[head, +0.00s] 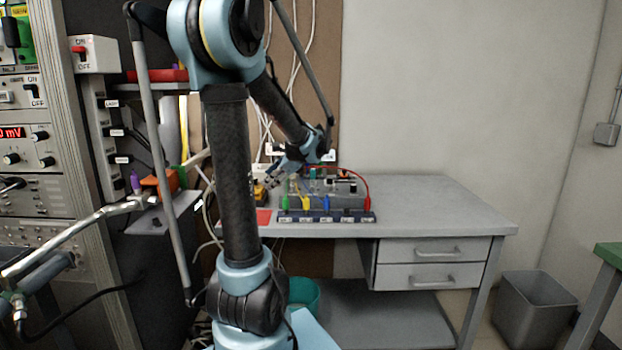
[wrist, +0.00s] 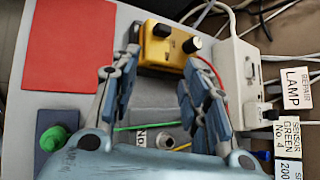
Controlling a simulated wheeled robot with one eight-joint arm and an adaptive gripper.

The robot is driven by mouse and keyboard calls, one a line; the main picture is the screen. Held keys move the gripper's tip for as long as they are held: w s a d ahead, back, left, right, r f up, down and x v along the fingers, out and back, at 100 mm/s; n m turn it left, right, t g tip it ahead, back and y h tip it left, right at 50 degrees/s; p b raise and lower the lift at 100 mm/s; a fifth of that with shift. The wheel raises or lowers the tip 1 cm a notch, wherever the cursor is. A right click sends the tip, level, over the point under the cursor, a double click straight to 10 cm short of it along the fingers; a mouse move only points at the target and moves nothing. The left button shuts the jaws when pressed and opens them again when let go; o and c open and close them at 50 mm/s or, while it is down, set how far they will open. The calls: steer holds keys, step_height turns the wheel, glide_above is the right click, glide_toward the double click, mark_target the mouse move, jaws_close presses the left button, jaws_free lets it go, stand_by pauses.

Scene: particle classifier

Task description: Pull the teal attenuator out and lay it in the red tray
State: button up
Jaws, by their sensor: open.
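My gripper (head: 276,176) reaches over the left end of the grey bench, near the instrument with coloured plugs. In the wrist view my gripper (wrist: 158,72) is open, with nothing between its fingers. The red tray (wrist: 75,45) shows as a flat red square at the upper left of the wrist view. In the head view the red tray (head: 263,217) lies at the bench's left front, partly behind my arm.
A yellow box (wrist: 163,47) with black knobs lies beyond the fingertips. A white power strip (wrist: 238,80) and cables lie to its right. A green plug (wrist: 52,141) is at lower left. The grey bench (head: 430,205) is clear on the right.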

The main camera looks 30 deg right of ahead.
mark_target(313, 171)
steer(key=d+m+t, duration=0.1)
steer(key=d, duration=0.3)
steer(key=d+m, duration=0.2)
steer(key=d, duration=0.3)
steer(key=d+m+t, duration=0.1)
steer(key=d+m, duration=0.1)
steer(key=d, duration=0.2)
steer(key=shift+d+r+t+h, duration=0.2)
steer(key=shift+r+t+h, duration=0.1)
steer(key=shift+r, duration=0.05)
steer(key=d+m, duration=0.1)
steer(key=d, duration=0.1)
steer(key=s+d+m+t, duration=0.1)
steer(key=d, duration=0.2)
steer(key=d+m, duration=0.1)
steer(key=d, duration=0.2)
steer(key=shift+s+m+t+h, duration=0.3)
steer(key=shift+s+h, duration=0.05)
steer(key=shift+h, duration=0.05)
steer(key=shift+d, duration=0.2)
steer(key=shift+w+f, duration=0.2)
steer(key=shift+w, duration=0.2)
steer(key=shift+x, duration=3.25)
jaws_close()
